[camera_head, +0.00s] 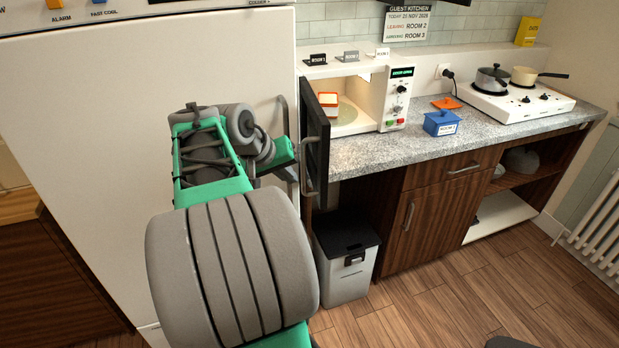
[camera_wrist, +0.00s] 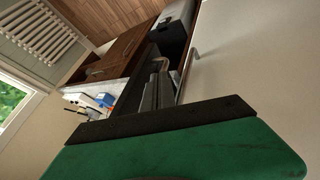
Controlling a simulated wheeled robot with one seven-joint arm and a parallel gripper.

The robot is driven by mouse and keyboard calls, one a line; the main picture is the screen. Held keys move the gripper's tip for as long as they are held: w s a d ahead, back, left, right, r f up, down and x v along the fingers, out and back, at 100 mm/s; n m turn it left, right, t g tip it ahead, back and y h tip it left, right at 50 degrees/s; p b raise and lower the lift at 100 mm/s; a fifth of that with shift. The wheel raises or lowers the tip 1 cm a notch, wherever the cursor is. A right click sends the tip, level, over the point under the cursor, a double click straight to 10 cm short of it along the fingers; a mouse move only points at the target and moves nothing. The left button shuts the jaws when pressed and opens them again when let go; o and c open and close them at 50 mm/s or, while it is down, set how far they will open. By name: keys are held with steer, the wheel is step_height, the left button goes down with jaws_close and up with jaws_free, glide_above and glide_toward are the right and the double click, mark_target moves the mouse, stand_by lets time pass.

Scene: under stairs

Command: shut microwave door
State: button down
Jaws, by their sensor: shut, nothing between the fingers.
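The white microwave (camera_head: 392,98) stands on the counter with its dark door (camera_head: 315,140) swung wide open toward me, hinged at the left. A grey handle (camera_head: 304,172) is on the door. An orange and white container (camera_head: 328,112) stands inside, by the turntable (camera_head: 347,114). My gripper (camera_head: 290,174) is just left of the door, between it and the fridge front; its fingertips are partly hidden. In the wrist view my gripper (camera_wrist: 160,82) is shut and empty, close to the dark door edge. I cannot tell if it touches the door.
The white fridge (camera_head: 90,150) rises close on the left, with a grey handle (camera_head: 282,112). A bin (camera_head: 346,262) stands below the door. Floor at the right is clear.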

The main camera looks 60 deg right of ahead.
steer(key=s+d, duration=0.1)
glide_toward(318, 192)
steer(key=x, duration=0.5)
steer(key=shift+f+p, duration=0.2)
steer(key=shift+p, duration=0.1)
